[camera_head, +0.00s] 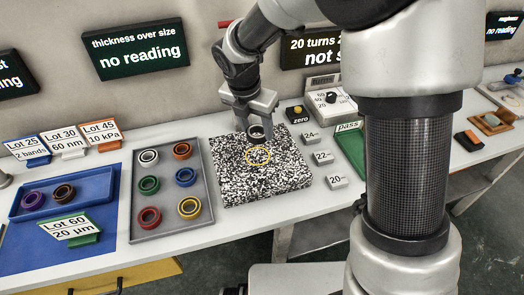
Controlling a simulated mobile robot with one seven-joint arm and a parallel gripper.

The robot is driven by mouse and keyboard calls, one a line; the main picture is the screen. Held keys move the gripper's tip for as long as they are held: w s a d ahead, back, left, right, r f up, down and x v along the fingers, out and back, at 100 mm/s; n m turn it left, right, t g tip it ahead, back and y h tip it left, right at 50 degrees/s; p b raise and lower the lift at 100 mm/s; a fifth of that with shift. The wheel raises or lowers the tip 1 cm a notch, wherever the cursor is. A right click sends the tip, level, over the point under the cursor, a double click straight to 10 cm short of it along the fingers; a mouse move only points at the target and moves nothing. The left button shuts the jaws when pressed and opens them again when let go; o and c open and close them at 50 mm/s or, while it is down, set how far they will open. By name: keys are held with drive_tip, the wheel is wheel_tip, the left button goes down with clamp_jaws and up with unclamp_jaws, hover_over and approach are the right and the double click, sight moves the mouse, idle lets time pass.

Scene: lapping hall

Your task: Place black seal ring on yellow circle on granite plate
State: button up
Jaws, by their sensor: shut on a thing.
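The black seal ring (256,131) is held in my gripper (256,124), which is shut on it. The ring is over the far part of the speckled granite plate (290,180), just beyond the yellow circle (258,156) in the picture. The yellow circle is a thin outline on the plate and appears empty. I cannot tell how high the ring is above the plate. The gripper's fingers are small and partly hidden by the gripper body.
A grey tray (207,219) with several coloured rings stands left of the plate. Small blocks marked 24 (310,135), 22 (322,158) and 20 (336,183) stand close to its right. A zero button box (298,114) and a dial unit (330,102) are behind.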

wheel_tip(320, 180, down, 8)
drive_tip(key=shift+r+b, duration=0.15)
drive_tip(key=shift+b, duration=0.6)
drive_tip(key=o, duration=1.1)
drive_tip(key=shift+c, duration=0.2)
